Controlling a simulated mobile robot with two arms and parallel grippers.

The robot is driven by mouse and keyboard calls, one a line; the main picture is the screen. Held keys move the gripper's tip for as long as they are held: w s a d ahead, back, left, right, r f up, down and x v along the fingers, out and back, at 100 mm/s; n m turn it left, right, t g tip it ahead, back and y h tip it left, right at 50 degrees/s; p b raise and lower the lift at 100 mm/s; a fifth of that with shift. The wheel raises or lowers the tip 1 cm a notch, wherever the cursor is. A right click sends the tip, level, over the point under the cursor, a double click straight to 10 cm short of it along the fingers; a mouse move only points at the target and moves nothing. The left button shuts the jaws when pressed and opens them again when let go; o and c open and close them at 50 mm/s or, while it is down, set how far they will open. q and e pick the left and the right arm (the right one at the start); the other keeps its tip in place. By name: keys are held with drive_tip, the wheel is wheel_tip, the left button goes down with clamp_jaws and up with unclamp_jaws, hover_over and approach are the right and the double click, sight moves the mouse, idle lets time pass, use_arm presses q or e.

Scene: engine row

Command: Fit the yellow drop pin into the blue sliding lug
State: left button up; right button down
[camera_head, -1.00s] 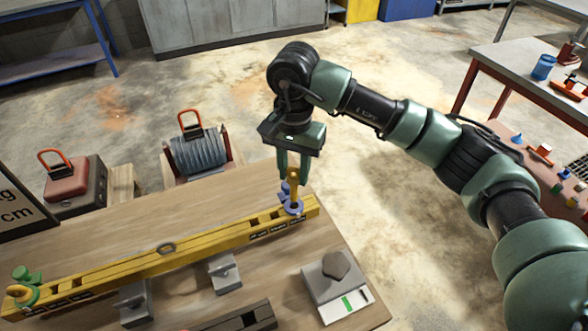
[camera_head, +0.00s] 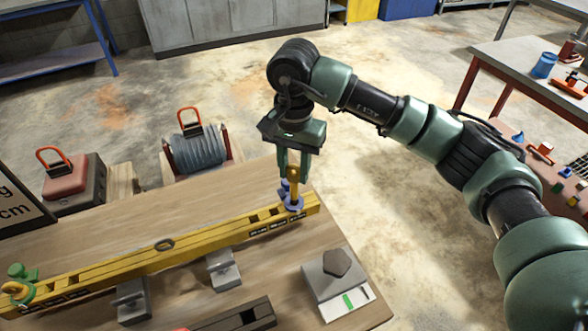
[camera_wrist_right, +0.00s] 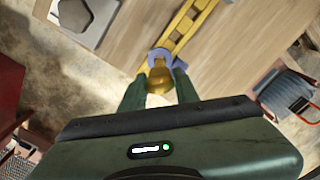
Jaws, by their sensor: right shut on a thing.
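The yellow drop pin (camera_head: 295,174) is upright between the fingers of my right gripper (camera_head: 293,178), which is shut on it. The pin's rounded yellow head (camera_wrist_right: 159,82) shows between the fingers in the right wrist view. The blue sliding lug (camera_head: 293,204) sits around the yellow beam near its right end, directly under the pin; it also shows in the wrist view (camera_wrist_right: 160,56). The pin's lower end meets the lug in the picture, but how deep it sits in it I cannot tell. My left gripper is not in view.
The long yellow beam (camera_head: 205,239) rests on grey supports (camera_head: 222,270) across the wooden table (camera_head: 195,205). A grey scale (camera_head: 325,293) with a dark hexagonal weight (camera_head: 337,262) stands at front right. A green clamp-like piece (camera_head: 20,272) is at the beam's left end.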

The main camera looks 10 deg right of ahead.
sight(294, 197)
idle(0.7)
drive_tip(key=shift+b, duration=0.4)
drive_tip(key=shift+b, duration=0.3)
idle(0.3)
drive_tip(key=shift+f+b, duration=3.5)
drive_tip(key=shift+f, duration=0.35)
drive_tip(key=c, duration=1)
unclamp_jaws()
drive_tip(key=shift+o, duration=0.2)
